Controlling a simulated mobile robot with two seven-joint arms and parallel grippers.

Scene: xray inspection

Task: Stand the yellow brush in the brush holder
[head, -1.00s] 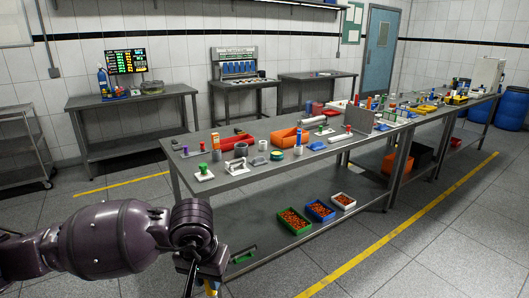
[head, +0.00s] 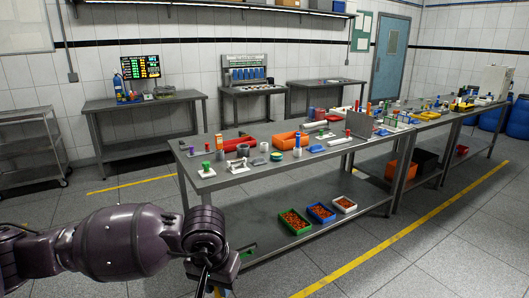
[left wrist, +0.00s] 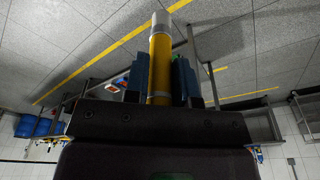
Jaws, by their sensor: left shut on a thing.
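The yellow brush (left wrist: 160,68), with a whitish-grey end, stands out from between the two dark fingers of my left gripper (left wrist: 159,82) in the left wrist view. The gripper is shut on it. In the head view my left gripper (head: 204,280) is low at the bottom edge, in front of the long table's near left end, and the brush is mostly hidden there. Small grey cups, one of them a dark grey cup (head: 242,150), stand on the near left part of the table; I cannot tell which is the brush holder. My right gripper is out of view.
The long metal table (head: 240,178) holds many small items, including red and orange bins (head: 289,140). Its lower shelf has a green-rimmed tray (head: 294,221) and others. Floor is clear to the right, along a yellow line (head: 385,246).

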